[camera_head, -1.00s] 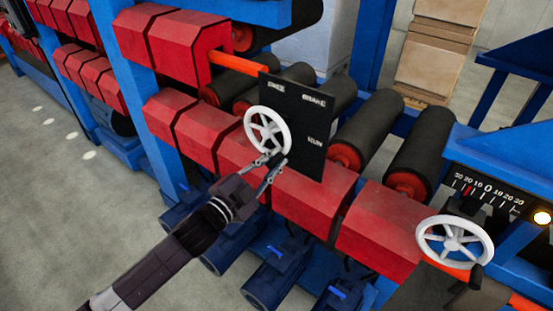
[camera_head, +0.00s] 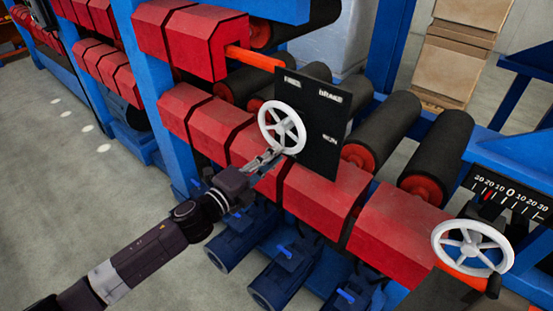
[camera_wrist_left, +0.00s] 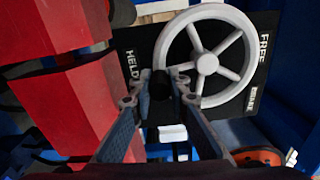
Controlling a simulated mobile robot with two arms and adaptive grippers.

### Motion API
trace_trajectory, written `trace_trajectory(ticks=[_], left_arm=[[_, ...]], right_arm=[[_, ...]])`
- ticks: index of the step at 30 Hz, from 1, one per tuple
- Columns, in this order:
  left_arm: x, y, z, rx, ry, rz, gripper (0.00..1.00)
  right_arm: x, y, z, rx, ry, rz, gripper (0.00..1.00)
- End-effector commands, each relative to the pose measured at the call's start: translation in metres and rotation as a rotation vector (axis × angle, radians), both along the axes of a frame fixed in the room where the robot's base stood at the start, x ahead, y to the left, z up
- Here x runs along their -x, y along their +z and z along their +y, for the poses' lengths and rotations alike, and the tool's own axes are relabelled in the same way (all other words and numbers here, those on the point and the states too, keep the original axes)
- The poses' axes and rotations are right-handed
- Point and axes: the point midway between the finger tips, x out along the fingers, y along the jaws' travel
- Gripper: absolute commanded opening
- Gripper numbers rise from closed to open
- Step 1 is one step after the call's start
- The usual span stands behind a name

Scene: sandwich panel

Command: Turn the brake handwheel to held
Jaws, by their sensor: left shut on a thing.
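The brake handwheel (camera_head: 299,133) is white and spoked, mounted on a black panel (camera_head: 325,165) in the head view. In the left wrist view the wheel (camera_wrist_left: 248,42) fills the upper right, with the label HELD (camera_wrist_left: 132,66) at its left and FREE (camera_wrist_left: 263,47) at its right. My left gripper (camera_head: 268,158) is at the wheel's lower rim. In the left wrist view its fingers (camera_wrist_left: 165,88) are shut on the wheel's dark handle, which they mostly hide. My right gripper is not in view.
A second white handwheel (camera_head: 440,236) stands at the right below a dial scale (camera_head: 508,196). Red guard blocks (camera_head: 320,190) run below the panel, with dark rollers (camera_head: 385,128) behind it. Blue motors (camera_head: 283,262) sit beneath. Grey floor is clear at the left.

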Motion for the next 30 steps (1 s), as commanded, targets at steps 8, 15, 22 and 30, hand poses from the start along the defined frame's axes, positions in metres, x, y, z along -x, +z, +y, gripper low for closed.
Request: trace_trajectory(ticks=[8, 15, 22, 30], left_arm=[[-0.0029, -0.0020, 0.0048, -0.066, 0.000, -0.044, 0.00], [-0.0035, -0.0018, 0.0056, -0.078, 0.001, -0.053, 0.00], [-0.0036, -0.0017, 0.0058, -0.078, 0.002, -0.053, 0.00], [-0.0036, -0.0011, 0.0055, -0.076, 0.001, -0.053, 0.34]], right_arm=[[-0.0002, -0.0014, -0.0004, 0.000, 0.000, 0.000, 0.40], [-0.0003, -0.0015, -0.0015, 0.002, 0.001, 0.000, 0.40], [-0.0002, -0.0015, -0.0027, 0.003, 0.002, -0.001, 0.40], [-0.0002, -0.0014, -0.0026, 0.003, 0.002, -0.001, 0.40]])
